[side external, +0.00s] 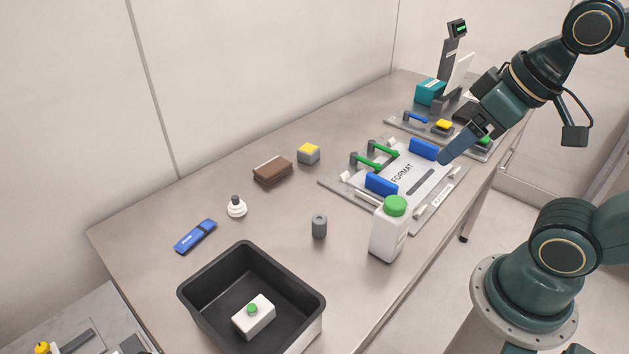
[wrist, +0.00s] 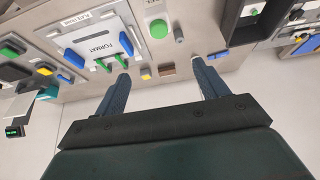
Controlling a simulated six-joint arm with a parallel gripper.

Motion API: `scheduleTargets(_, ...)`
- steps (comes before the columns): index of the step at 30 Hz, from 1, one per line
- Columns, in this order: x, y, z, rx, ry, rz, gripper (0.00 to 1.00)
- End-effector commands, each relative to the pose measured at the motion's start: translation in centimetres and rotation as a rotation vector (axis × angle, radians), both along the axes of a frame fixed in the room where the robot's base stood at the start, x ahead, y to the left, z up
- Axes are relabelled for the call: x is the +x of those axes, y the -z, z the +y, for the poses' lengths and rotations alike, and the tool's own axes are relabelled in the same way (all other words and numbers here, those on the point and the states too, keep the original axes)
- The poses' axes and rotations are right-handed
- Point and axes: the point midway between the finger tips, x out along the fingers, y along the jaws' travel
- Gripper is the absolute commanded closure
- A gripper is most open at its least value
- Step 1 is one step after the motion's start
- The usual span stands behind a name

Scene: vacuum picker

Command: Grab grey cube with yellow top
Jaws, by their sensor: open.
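My gripper (side external: 445,157) is up to the right of the cube, in front of the FORMAT plate in the picture, clearly apart from the cube. In the wrist view, my gripper (wrist: 160,68) has its two blue fingers spread wide with nothing between them.
The brown box (side external: 272,170) lies close to the cube's left. The FORMAT plate (side external: 450,210) with green and blue handles is to its right. A white bottle with green cap (side external: 388,232), a grey cylinder (side external: 319,227) and a black bin (side external: 190,292) stand nearer. Bare table lies before the cube.

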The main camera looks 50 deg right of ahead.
Motion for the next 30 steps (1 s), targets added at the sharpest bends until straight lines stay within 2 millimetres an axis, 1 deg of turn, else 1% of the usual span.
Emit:
scheduleTargets(8, 0.3, -0.1, 0.0, 0.0, -0.001, 0.001, 0.27)
scheduleTargets(11, 0.9, -0.4, -0.1, -0.003, -0.003, 0.004, 0.27)
scheduleTargets(14, 2.1, -0.8, -0.2, -0.006, -0.007, 0.009, 0.27)
scheduleTargets(20, 5.8, -1.8, -0.6, -0.014, -0.021, 0.023, 0.27)
scheduleTargets(24, 9.0, -2.2, -1.1, -0.019, -0.032, 0.032, 0.27)
scheduleTargets(30, 13.8, -2.2, -2.1, -0.024, -0.049, 0.045, 0.27)
